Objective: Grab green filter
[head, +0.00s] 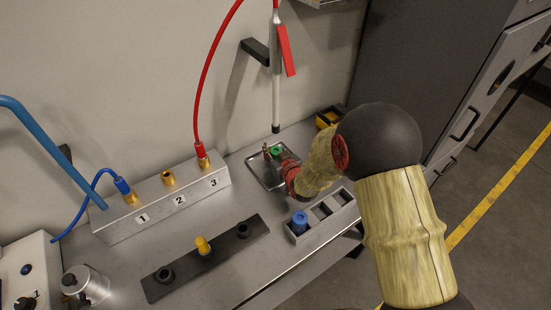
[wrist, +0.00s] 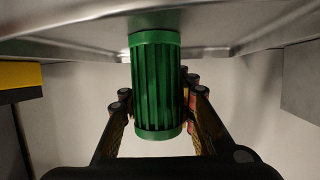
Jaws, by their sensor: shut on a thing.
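The green filter (wrist: 156,85) is a ribbed green cylinder, seen large in the middle of the wrist view. Its top end is against or close to a metal surface in that view. In the head view its green end (head: 275,151) shows at the small metal tray. My gripper (wrist: 160,110) has a finger on each side of the filter and is shut on it. In the head view my gripper (head: 276,156) is at the tray, partly hidden by my wrist.
The metal tray (head: 253,164) sits on the bench by the wall. A grey holder (head: 337,207) with a blue filter (head: 299,222) stands in front. A block numbered 1 to 3 (head: 155,212) and a dark rail (head: 222,251) with a yellow knob stand left. A grey cabinet (head: 420,60) is at right.

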